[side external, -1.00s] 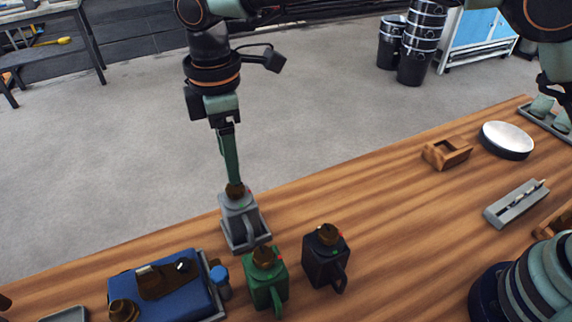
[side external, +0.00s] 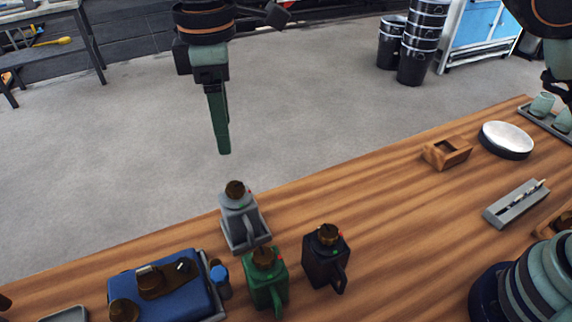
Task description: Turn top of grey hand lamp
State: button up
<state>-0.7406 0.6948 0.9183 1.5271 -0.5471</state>
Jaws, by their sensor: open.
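The grey hand lamp (side external: 241,218) stands upright on the wooden table near its far edge, with a brown round top (side external: 235,189) and a handle on its front. My gripper (side external: 223,150) is above the lamp and a little to its left in the picture, clear of the top. It is seen edge-on, open, and nothing shows between its fingers. A green hand lamp (side external: 265,282) stands just in front of the grey one. A black hand lamp (side external: 322,262) stands to the right.
A blue case (side external: 190,300) with brown items on it and a blue-capped bottle (side external: 220,280) lie at left. A wooden box (side external: 447,152), a white-topped dish (side external: 507,140) and a grey holder (side external: 516,204) are at right. The middle right of the table is clear.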

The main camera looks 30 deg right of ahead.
aim_at(235, 187)
notch_tip(235, 187, down, 12)
jog(key=m, duration=1.6)
jog(key=shift+f, duration=0.1)
grip_shut()
